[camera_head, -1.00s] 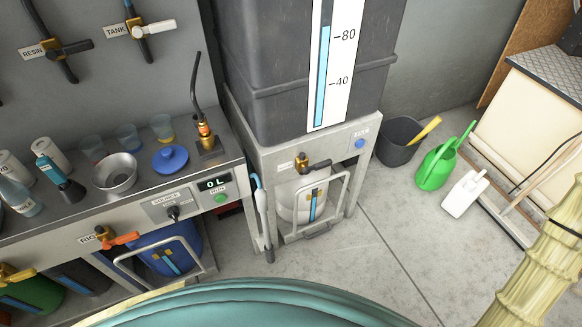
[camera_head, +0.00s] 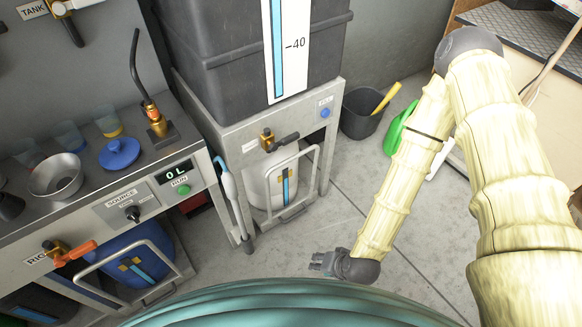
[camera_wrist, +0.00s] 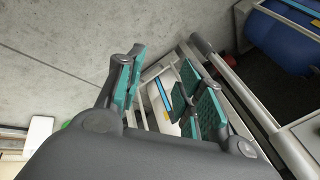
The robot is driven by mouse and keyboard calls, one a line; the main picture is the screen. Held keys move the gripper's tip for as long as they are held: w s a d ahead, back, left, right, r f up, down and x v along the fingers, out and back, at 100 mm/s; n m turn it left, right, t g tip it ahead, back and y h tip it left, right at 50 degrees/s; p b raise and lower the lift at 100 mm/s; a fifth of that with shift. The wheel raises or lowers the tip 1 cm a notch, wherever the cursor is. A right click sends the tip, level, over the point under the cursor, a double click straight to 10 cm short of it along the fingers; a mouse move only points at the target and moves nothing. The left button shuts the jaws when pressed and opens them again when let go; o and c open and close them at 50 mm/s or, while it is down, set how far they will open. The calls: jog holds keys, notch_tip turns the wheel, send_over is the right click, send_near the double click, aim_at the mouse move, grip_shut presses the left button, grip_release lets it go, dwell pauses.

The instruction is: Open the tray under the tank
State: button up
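The dark grey tank (camera_head: 225,90) stands on a grey metal stand (camera_head: 240,130). Under it, the tray (camera_head: 292,213) with its pale bar handle (camera_head: 317,165) holds a white container (camera_head: 257,190) with a blue level strip. A brass valve with a black lever (camera_head: 283,142) sits above the container. My gripper (camera_head: 322,262) is low over the floor, in front of and right of the tray, apart from it. In the wrist view my gripper (camera_wrist: 166,92) is open, with teal pads spread; the white container (camera_wrist: 160,118) and pale bars show between and beyond the fingers, partly hidden.
A bench at left holds a bowl (camera_head: 55,177) and a blue lid (camera_head: 119,153); a blue container (camera_head: 130,252) sits below. A pale wand (camera_head: 228,185) hangs between bench and stand. A black bucket (camera_head: 362,117) stands right. Floor before the tray is clear.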

jog(key=w+a+f+m+t+y+b, duration=0.1)
jog(key=w+a+f+m+t+b, duration=0.2)
jog(key=w+a+b, duration=0.55)
jog(key=m+t+h+b, duration=0.1)
jog(key=m+t+b, duration=0.7)
jog(key=t, duration=0.1)
send_near(294, 159)
jog(key=b+x, duration=0.2)
jog(key=x, duration=0.9)
jog(key=shift+f, duration=0.15)
jog(key=shift+c, duration=0.3)
grip_shut()
